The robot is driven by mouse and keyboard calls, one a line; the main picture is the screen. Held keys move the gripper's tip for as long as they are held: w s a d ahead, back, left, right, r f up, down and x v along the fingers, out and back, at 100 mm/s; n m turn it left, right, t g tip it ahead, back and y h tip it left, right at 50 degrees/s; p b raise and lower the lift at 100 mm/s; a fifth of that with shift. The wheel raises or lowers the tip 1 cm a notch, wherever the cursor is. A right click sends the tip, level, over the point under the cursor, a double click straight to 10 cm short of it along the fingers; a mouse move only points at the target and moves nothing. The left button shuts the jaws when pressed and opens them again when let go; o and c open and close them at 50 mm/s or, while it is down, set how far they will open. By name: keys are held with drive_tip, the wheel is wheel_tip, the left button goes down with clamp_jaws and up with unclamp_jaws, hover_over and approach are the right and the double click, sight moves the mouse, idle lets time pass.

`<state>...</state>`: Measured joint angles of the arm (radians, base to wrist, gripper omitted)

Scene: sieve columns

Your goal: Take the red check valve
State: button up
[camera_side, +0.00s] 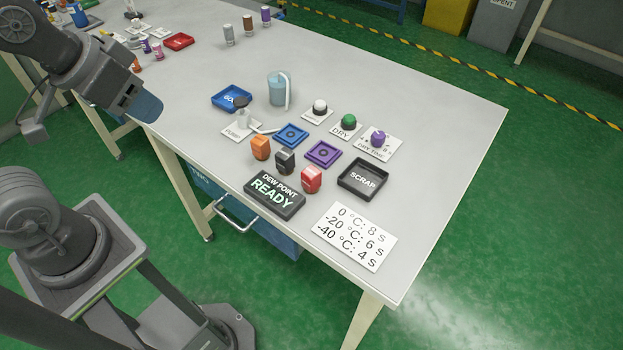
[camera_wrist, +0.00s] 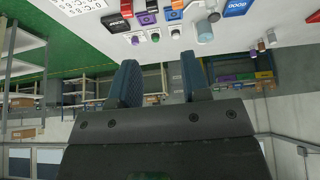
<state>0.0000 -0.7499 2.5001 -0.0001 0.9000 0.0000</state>
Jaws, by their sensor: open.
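The red check valve (camera_side: 311,180) stands upright on the grey table, right of a black valve (camera_side: 285,161) and an orange valve (camera_side: 261,148). In the wrist view, a small red thing (camera_wrist: 151,4) at the top edge appears to be the same valve, mostly cut off. My gripper (camera_side: 147,106) is in the air at the left in the side view, well apart from the valves. In the wrist view, its two blue fingers (camera_wrist: 160,62) are spread with nothing between them.
The dew point sign (camera_side: 274,195) reads READY in front of the valves. Behind them are a blue holder (camera_side: 291,135), a purple holder (camera_side: 323,153) and a black SCRAP tray (camera_side: 363,179). A pump (camera_side: 242,118), jar (camera_side: 277,90) and knobs stand further back.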

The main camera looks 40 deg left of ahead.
drive_tip(key=shift+o, duration=0.2)
drive_tip(key=shift+o, duration=0.6)
drive_tip(key=shift+w, duration=0.1)
